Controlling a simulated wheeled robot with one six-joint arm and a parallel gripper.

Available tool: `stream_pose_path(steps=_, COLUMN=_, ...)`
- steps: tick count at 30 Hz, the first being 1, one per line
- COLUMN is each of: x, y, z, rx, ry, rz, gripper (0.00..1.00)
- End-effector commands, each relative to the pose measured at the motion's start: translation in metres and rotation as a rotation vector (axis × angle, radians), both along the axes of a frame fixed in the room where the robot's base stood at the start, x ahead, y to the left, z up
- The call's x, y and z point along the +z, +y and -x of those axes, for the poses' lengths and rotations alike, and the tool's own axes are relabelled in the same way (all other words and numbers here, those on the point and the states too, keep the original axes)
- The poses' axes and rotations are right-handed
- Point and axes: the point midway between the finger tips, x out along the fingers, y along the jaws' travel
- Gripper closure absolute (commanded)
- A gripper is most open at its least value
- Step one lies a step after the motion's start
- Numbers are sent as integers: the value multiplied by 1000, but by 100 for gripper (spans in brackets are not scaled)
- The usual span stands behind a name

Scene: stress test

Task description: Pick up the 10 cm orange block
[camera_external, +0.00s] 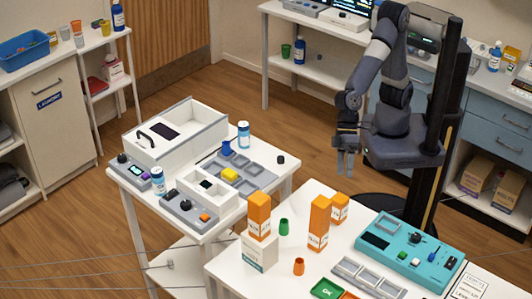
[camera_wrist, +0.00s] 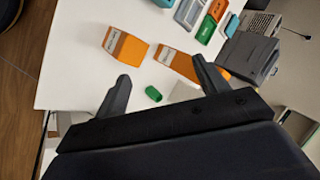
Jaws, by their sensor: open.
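Three orange blocks with white labels show in the external view. A tall one (camera_external: 319,224) stands upright on the white table, and a shorter one (camera_external: 340,208) stands just behind it to the right. Another (camera_external: 259,217) stands on top of a white box (camera_external: 260,252). The labels are too small to read, so I cannot tell which is 10 cm. My gripper (camera_external: 346,164) is open and empty, hanging above and beyond the blocks. In the wrist view, a shorter orange block (camera_wrist: 126,45) and a longer one (camera_wrist: 178,62) lie beyond the open fingers (camera_wrist: 163,84).
A second table (camera_external: 271,187) with boxes and bottles adjoins at left.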

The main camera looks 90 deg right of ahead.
Motion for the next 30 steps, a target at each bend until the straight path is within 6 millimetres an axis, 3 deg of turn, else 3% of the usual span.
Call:
stream_pose_path(steps=1, x=-14, y=6, z=7, rx=-92, ry=30, rz=-45, gripper=31)
stream_pose_path(steps=7, x=-26, y=19, z=26, rx=-507, ry=212, rz=-256, gripper=31)
stream_pose_path(steps=13, x=-41, y=17, z=43, rx=-895, ry=448, rz=-492, gripper=31)
stream_pose_path(steps=21, x=-66, y=-9, z=60, rx=-1358, ry=830, rz=-835, gripper=31)
stream_pose_path(steps=30, x=-83, y=-40, z=67, rx=-1634, ry=1134, rz=-1093, gripper=31)
